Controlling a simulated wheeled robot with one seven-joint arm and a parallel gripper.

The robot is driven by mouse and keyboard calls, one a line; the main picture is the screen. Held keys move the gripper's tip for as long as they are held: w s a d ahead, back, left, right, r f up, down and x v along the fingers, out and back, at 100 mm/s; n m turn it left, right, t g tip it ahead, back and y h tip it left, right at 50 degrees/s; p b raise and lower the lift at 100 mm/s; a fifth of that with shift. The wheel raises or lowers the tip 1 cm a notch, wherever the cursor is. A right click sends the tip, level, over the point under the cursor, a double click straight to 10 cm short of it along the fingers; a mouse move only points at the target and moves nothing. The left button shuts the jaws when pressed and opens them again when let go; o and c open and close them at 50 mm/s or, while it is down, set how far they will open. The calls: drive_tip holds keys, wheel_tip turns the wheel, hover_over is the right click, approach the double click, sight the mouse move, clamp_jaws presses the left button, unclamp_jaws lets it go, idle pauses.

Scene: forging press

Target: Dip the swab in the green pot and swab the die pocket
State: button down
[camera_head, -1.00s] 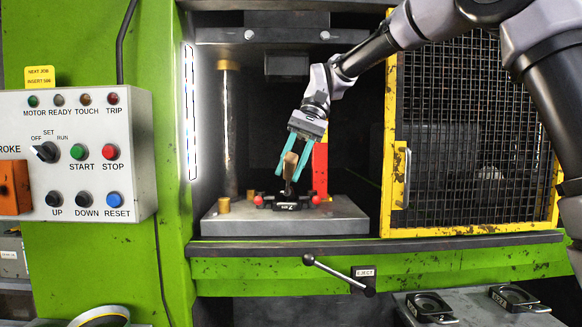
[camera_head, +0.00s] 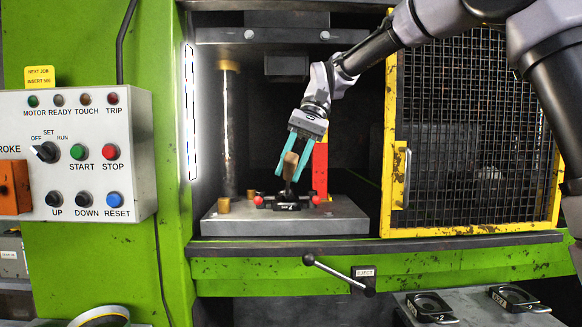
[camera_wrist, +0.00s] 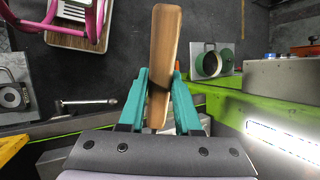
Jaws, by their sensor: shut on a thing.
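My gripper (camera_head: 288,176) is inside the press opening, its teal fingers pointing down. It is shut on the swab's wooden handle (camera_head: 290,160). The handle also shows large between the fingers in the wrist view (camera_wrist: 165,45). The swab's dark lower end reaches down to the die (camera_head: 287,202), a dark block with red knobs on both sides, on the grey press bed. I cannot tell whether the swab touches the pocket, which is hidden from this angle. A green pot (camera_wrist: 208,65) stands on a grey plate at the right in the wrist view.
A brass-capped pillar (camera_head: 227,130) stands left of the die. A yellow-framed mesh guard (camera_head: 398,180) stands to the right. The eject lever (camera_head: 335,272) juts out below the bed. More die blocks (camera_head: 430,305) lie at lower right. A button panel (camera_head: 85,155) is at left.

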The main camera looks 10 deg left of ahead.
drive_tip(key=shift+w, duration=0.15)
drive_tip(key=shift+w+a, duration=0.15)
drive_tip(key=shift+w, duration=0.3)
drive_tip(key=shift+s, duration=0.1)
idle(0.3)
drive_tip(key=shift+s+f, duration=0.1)
drive_tip(key=shift+s, duration=0.4)
drive_tip(key=shift+w, duration=0.15)
drive_tip(key=shift+w, duration=0.45)
